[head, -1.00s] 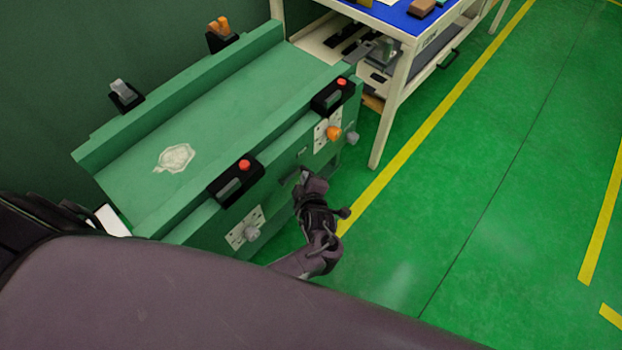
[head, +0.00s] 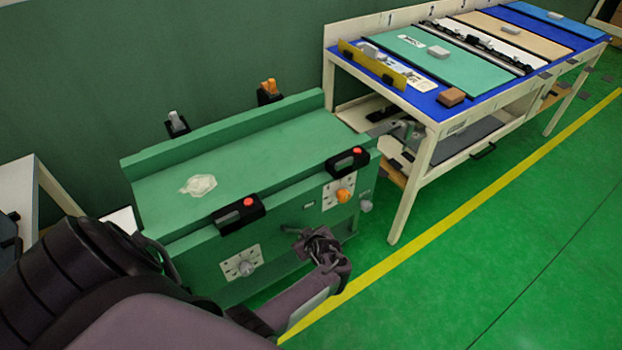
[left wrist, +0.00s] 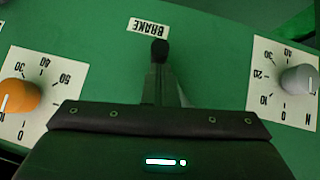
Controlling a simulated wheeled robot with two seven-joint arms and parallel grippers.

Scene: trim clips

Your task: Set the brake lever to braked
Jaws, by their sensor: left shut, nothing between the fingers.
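The brake lever (left wrist: 160,50) shows in the left wrist view as a dark rounded knob, just below the BRAKE label (left wrist: 149,27), which appears upside down. In the head view, a short dark bar on the front of the green machine, likely the lever (head: 291,228), shows beside my gripper. My left gripper (head: 308,241) is at the machine's front face, shut and empty. In the left wrist view its narrow grey fingers (left wrist: 160,86) lie right at the lever and hide its lower part. I cannot tell whether they touch it. My right gripper is not in view.
An orange dial (left wrist: 20,97) and a grey dial (left wrist: 298,79) flank the lever. Two black boxes with red buttons (head: 248,202) sit on the front edge of the green machine (head: 270,150). A blue-topped workbench (head: 400,85) stands at the right. The green floor in front is clear.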

